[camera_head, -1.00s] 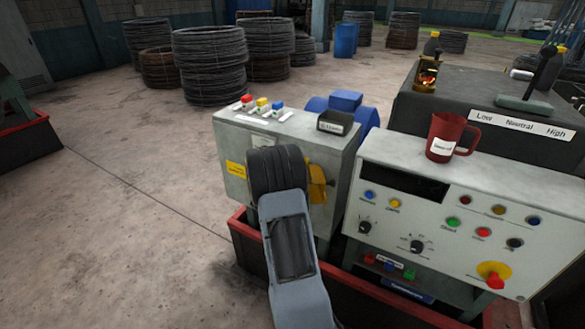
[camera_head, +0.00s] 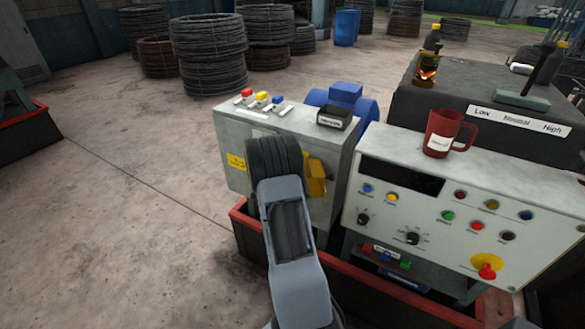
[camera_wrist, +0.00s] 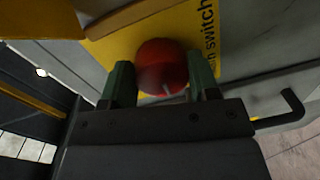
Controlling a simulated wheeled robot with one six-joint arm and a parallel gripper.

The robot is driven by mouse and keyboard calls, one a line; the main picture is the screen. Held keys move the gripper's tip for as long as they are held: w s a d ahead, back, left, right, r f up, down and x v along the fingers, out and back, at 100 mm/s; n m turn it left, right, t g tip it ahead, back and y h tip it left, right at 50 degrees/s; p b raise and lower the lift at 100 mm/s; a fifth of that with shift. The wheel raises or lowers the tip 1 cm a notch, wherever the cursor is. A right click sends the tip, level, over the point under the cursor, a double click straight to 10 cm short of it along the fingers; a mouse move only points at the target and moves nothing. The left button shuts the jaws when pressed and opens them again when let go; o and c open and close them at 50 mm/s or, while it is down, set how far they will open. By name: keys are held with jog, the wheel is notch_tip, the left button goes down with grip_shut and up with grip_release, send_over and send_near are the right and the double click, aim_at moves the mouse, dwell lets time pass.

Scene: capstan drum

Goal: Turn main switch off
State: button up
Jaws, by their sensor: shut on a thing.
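The main switch has a round red knob (camera_wrist: 162,62) in front of a yellow plate (camera_wrist: 208,22) whose lettering partly reads "switch". My gripper (camera_wrist: 160,72) has its two green fingers on either side of the knob and is shut on it. In the head view my arm reaches down to the front of the grey cabinet (camera_head: 235,140) and hides the knob and fingers. A yellow part (camera_head: 317,180) on the cabinet front shows just right of my arm.
A control panel (camera_head: 430,215) with several buttons and a red emergency-type knob (camera_head: 487,271) stands to the right. A red mug (camera_head: 440,133) and an open dark box (camera_head: 336,117) stand on top. A red-rimmed trough (camera_head: 400,290) runs below.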

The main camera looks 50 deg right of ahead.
jog(key=o, duration=0.9)
jog(key=b+v, duration=0.1)
jog(key=v, duration=1.2)
jog(key=shift+s+a, duration=0.1)
jog(key=shift+a, duration=0.3)
